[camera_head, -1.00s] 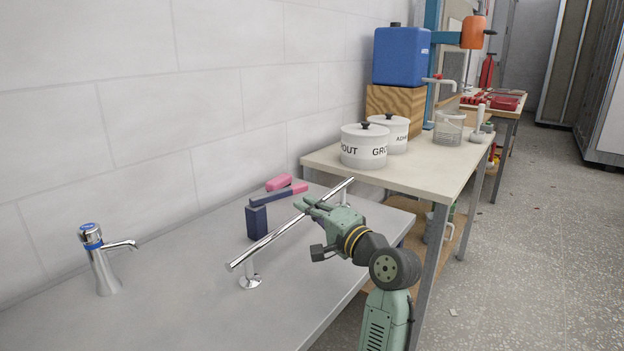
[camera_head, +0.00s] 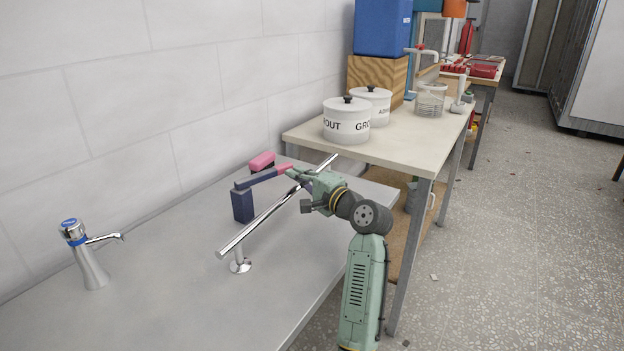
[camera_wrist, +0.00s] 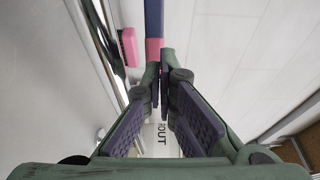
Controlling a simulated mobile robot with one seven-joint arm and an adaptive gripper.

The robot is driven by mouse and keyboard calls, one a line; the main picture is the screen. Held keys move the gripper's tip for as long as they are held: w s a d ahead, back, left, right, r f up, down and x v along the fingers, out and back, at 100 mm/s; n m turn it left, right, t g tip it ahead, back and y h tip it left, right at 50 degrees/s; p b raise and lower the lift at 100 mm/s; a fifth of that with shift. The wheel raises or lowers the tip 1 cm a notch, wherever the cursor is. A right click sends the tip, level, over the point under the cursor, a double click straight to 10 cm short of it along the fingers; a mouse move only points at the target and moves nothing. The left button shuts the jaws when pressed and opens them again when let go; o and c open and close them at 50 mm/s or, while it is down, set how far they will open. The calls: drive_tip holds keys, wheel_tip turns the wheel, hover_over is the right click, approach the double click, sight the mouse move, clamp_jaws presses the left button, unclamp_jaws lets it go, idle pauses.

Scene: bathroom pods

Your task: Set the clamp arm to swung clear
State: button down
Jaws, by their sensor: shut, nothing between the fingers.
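The clamp arm (camera_head: 262,177) is a dark blue bar with a pink end (camera_head: 284,168). It reaches right from the top of a dark blue upright block (camera_head: 242,205) on the grey counter, behind a chrome rail. My gripper (camera_head: 291,173), green with dark pads, is shut and empty. It reaches over the rail, and its tips are at the pink end. In the wrist view the clamp arm (camera_wrist: 154,18) runs in from the top, and its pink end (camera_wrist: 153,46) lies right at my fingertips (camera_wrist: 160,75). I cannot tell whether they touch.
The chrome rail (camera_head: 262,222) stands on posts along the counter (camera_head: 180,300), close under my gripper. A pink block (camera_head: 262,161) sits behind the clamp arm. A chrome tap (camera_head: 88,255) is at left. White pots (camera_head: 347,122) stand on the table beyond.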

sight(286, 168)
drive_tip(key=shift+x, duration=1.15)
drive_tip(key=shift+w+a+p, duration=0.25)
drive_tip(key=shift+w+p, duration=0.1)
drive_tip(key=shift+w, duration=0.3)
